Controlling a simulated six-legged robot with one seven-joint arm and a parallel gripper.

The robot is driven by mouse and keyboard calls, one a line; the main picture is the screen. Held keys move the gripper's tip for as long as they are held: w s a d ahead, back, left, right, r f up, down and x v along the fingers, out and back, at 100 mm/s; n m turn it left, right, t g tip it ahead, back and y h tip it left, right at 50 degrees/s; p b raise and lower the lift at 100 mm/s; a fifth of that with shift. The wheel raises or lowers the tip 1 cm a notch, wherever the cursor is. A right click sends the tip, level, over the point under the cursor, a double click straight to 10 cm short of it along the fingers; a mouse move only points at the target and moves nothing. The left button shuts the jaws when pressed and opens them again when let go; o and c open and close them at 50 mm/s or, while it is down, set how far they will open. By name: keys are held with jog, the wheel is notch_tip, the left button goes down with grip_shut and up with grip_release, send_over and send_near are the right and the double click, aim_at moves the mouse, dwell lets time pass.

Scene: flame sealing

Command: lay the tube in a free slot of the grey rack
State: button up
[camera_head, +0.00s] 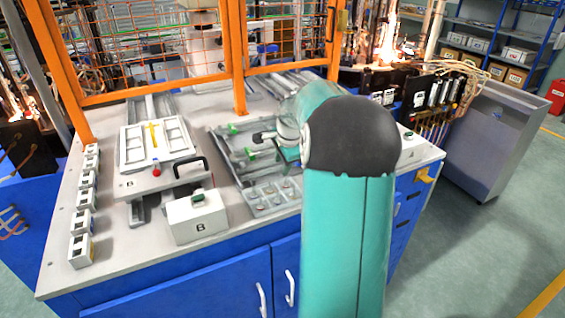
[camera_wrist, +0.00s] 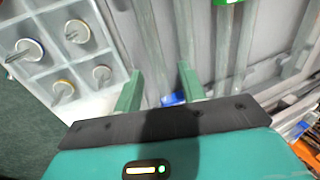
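The grey rack (camera_head: 222,152) lies on the bench in the middle of the head view, with green pieces on it and my arm over its right part. In the wrist view, the rack (camera_wrist: 270,45) shows long pale bars or tubes; I cannot tell which is the tube. A blue piece (camera_wrist: 172,99) shows below and between my fingers, at the end of a pale bar. My gripper (camera_wrist: 158,72) is open, its green fingers apart, with nothing visibly clamped. In the head view my arm hides most of it.
A grey compartment tray (camera_head: 272,196) with round-headed pieces is at the rack's near side. Small white boxes line the left bench edge. An orange fence (camera_head: 238,60) stands behind.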

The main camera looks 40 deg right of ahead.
jog(key=shift+r, duration=0.15)
jog(key=v, duration=1.3)
jog(key=shift+s+r, duration=0.15)
jog(key=shift+r, duration=0.1)
jog(key=shift+a, duration=0.1)
jog(key=s+a+r+n, duration=0.15)
jog(key=a+n, duration=0.35)
jog(key=a, duration=0.5)
jog(key=s+a+r+n, duration=0.1)
jog(key=s+a+n, duration=0.25)
jog(key=a, duration=0.65)
jog(key=s+a+f+n+t, duration=0.1)
jog(key=s+a+f+n, duration=0.2)
jog(key=s+a+n, duration=0.3)
jog(key=s+a+f+n+t+y, duration=0.1)
jog(key=s+a+f+n, duration=0.2)
jog(key=s+a+n, duration=0.3)
jog(key=s+a, duration=0.1)
jog(key=a, duration=0.1)
jog(key=shift+a+f+n, duration=0.35)
